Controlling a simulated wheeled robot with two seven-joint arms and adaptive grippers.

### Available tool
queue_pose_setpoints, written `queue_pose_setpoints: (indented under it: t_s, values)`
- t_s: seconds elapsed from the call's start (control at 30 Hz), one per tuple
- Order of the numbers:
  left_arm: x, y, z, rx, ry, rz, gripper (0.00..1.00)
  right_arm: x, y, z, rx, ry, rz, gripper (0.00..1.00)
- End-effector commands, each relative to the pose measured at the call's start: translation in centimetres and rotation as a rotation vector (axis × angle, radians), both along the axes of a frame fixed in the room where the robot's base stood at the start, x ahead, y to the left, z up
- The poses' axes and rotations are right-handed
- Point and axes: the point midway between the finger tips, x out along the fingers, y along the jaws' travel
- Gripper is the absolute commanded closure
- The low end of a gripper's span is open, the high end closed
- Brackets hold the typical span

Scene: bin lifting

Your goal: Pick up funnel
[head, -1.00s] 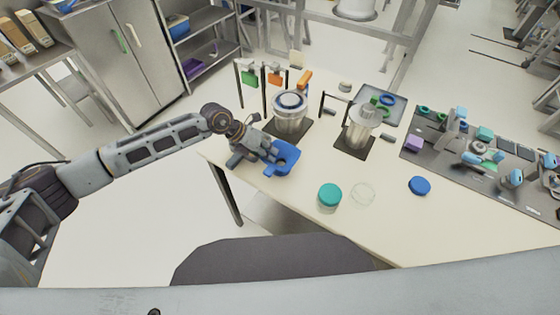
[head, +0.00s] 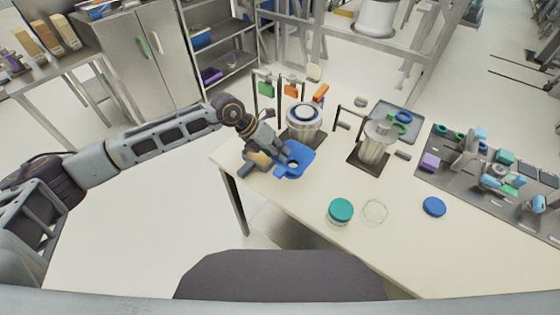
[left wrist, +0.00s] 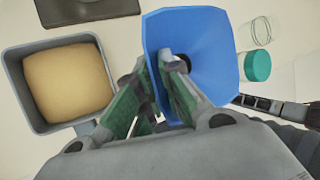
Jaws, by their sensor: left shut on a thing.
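A blue funnel (head: 299,167) with a wide squared rim is at the left end of the table in the head view. It fills the upper middle of the left wrist view (left wrist: 208,35), its dark hole partly behind a finger. My left gripper (head: 281,156) is shut on the funnel's left wall; its green-padded fingers (left wrist: 163,65) show close up in the left wrist view. I cannot tell for sure how far the funnel is from the tabletop. My right gripper is not in view.
A grey container of tan material (left wrist: 68,82) stands beside the gripper. A metal pot (head: 304,120) and a steel vessel (head: 376,145) stand behind. A teal-lidded jar (head: 340,211), a clear dish (head: 375,211) and a blue lid (head: 434,207) lie to the right.

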Motion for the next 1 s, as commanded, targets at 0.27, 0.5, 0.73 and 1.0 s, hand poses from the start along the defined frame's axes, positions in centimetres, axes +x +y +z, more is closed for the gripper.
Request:
queue_pose_setpoints:
  t_s: [0.27,0.5,0.73,1.0]
  values:
    - [0.0,0.0,3.5,0.0,-0.001,0.0,1.0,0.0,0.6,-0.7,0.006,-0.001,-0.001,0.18]
    - [0.0,0.0,4.5,-0.001,0.0,0.0,1.0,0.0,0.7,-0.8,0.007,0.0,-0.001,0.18]
    - [0.0,0.0,4.5,-0.001,0.0,0.0,1.0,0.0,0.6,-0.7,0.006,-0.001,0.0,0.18]
    - [-0.1,0.0,4.4,0.0,0.002,0.0,1.0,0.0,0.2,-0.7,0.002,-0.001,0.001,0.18]
